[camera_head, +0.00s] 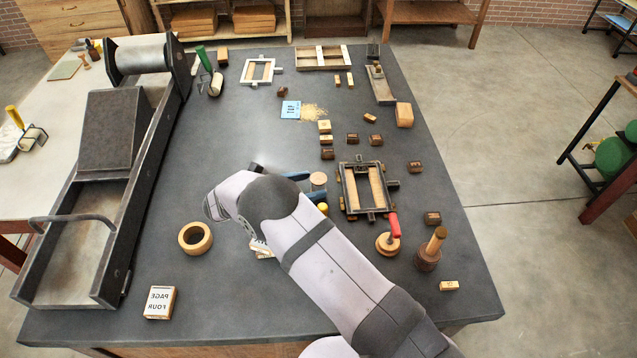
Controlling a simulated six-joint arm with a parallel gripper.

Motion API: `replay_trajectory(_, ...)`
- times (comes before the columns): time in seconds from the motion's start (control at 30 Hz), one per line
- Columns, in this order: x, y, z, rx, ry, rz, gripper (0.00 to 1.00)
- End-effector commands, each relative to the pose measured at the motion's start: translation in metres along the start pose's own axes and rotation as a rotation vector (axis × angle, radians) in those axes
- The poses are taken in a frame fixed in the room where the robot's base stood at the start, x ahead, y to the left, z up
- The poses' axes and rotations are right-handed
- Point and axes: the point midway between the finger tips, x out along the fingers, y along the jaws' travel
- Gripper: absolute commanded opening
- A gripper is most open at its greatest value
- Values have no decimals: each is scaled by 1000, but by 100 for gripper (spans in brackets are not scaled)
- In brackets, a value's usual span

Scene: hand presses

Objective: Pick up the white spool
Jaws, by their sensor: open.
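A small upright cylinder with a tan top and a pale side, which looks like the white spool (318,181), stands on the dark table near the middle. My gripper (313,184) reaches in from the left with its blue-grey fingers open. The spool is at the fingertips, seemingly between them; I cannot tell whether either finger touches it. My arm hides part of the table just below the gripper.
A composing frame with dark bars (364,187) lies just right of the spool. A yellow knob (322,208) is close below it. A wooden ring (195,237) lies to the left. A large press (105,180) fills the left side. The table's centre left is clear.

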Motion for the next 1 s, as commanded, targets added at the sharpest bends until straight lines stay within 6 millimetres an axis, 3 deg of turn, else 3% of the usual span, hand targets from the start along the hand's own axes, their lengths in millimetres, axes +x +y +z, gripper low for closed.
replay_trajectory(0.33, 37, 1, 1, 0, 0, -1, 52)
replay_trajectory(0.67, 43, 1, -1, 1, 0, 0, 52)
replay_trajectory(0.83, 42, 2, -1, 0, 0, 0, 11)
replay_trajectory(0.87, 42, 2, -1, 0, 0, 0, 7)
replay_trajectory(1.0, 42, 2, -1, 1, 0, 0, 7)
